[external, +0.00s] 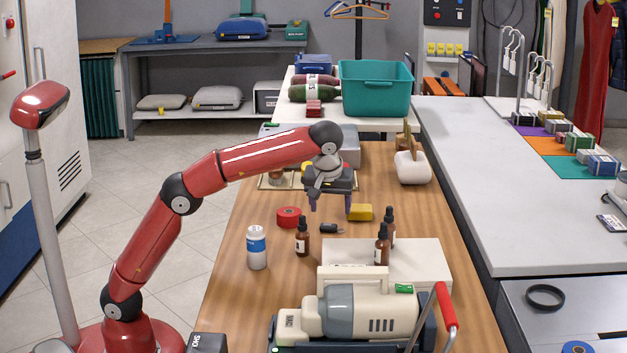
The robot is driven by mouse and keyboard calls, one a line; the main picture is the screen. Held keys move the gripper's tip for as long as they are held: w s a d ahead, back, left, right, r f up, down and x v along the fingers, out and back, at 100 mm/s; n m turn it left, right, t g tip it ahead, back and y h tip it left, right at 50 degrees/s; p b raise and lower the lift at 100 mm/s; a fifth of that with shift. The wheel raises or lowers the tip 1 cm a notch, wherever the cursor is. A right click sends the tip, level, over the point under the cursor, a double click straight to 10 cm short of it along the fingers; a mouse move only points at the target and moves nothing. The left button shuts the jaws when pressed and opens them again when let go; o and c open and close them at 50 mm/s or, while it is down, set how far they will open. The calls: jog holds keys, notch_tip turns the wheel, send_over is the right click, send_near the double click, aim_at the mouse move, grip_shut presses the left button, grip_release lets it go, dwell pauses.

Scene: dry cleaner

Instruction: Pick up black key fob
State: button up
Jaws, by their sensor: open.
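The black key fob (331,229) is a small dark piece lying on the wooden table (232,280), between a red tape roll and the dropper bottles. My gripper (330,208) is open and empty, pointing down above the table, a little above and behind the fob in the picture. Its two fingers are apart, with the fob below the gap between them. I cannot tell the exact height above the fob.
Close by are the red roll (288,217), a yellow block (360,212), brown dropper bottles (302,238) and a white bottle (256,248). A white box (435,262) and a grey-and-cream machine (366,311) stand in front. Bare wood lies right of the yellow block.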

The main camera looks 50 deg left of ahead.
aim_at(329, 224)
jog(key=shift+s+b+x, duration=0.15)
jog(key=shift+b+x, duration=0.15)
jog(key=shift+x, duration=1.05)
jog(key=shift+s+b+x, duration=0.2)
jog(key=shift+b+x, duration=0.1)
jog(key=shift+x, duration=1.1)
jog(key=shift+a, duration=0.2)
jog(key=shift+c, duration=0.4)
jog(key=c, duration=1)
